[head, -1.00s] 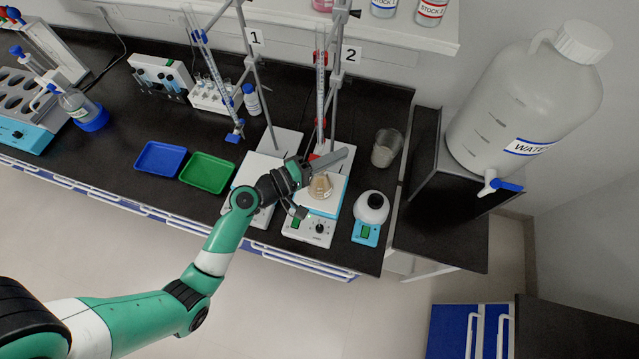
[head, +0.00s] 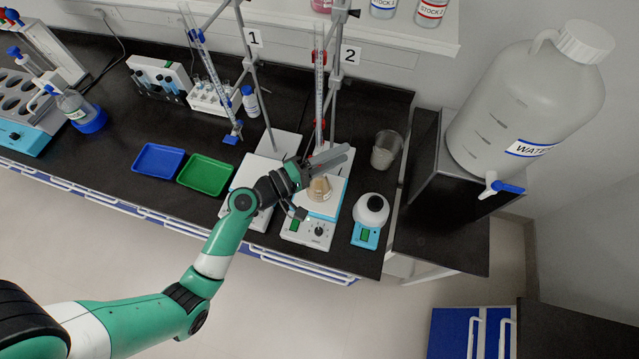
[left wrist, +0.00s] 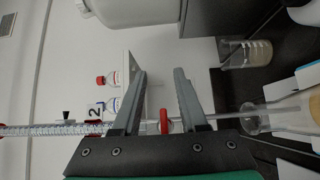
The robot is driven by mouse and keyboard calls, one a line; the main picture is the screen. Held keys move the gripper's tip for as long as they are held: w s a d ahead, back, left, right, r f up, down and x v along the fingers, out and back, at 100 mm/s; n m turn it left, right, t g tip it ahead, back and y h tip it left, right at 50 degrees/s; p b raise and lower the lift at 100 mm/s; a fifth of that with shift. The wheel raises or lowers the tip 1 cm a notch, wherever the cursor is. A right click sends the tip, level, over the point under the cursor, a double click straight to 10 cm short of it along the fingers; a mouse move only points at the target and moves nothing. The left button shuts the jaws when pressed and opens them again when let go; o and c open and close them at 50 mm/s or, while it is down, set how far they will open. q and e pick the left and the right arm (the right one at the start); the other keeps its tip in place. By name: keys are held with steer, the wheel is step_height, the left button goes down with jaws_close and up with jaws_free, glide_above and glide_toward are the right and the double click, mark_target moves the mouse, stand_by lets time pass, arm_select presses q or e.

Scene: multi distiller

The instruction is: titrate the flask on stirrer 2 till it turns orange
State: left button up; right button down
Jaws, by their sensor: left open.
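The flask (head: 319,190) sits on stirrer 2 (head: 310,226) at the right end of the bench. The liquid in it looks pale tan. Above it, the burette (head: 320,85) marked 2 is clamped upright. My left gripper (head: 335,155) is at the burette's lower end and partly covers it. In the left wrist view the flask (left wrist: 288,115) is at the right, with the burette's tip at its mouth. There my left gripper (left wrist: 162,95) is open, and the red stopcock (left wrist: 164,121) shows between its fingers. I cannot tell whether they touch it. My right gripper is out of view.
A beaker (head: 386,149) stands right of stirrer 2, and a small blue device with a round white top (head: 371,210) is in front of it. Blue (head: 160,159) and green (head: 205,174) trays lie further left.

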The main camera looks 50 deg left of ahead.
arm_select(q)
steer(key=v, duration=1.1)
steer(key=shift+s+b, duration=0.3)
steer(key=shift+b, duration=0.05)
steer(key=shift+a, duration=0.1)
